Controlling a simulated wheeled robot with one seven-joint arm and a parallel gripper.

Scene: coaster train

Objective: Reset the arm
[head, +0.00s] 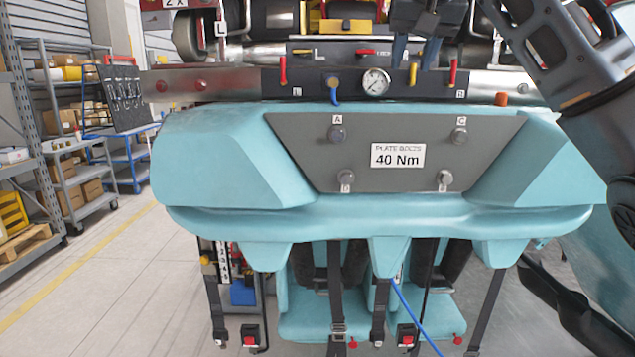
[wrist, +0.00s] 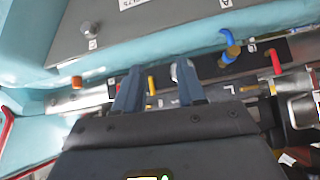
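My gripper (head: 415,56) is at the top of the head view, pointing down in front of the dark valve panel, right of the pressure gauge (head: 375,83). My arm (head: 575,65) reaches in from the right side of the head view. Whether the fingertips touch the panel is unclear.
The teal train body (head: 380,220) with a grey bolt plate (head: 290,135) fills the middle. Red and yellow levers, such as a red one (head: 453,72), stick out near my gripper. Shelves (head: 60,130) stand at left. The floor (head: 110,270) at lower left is clear.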

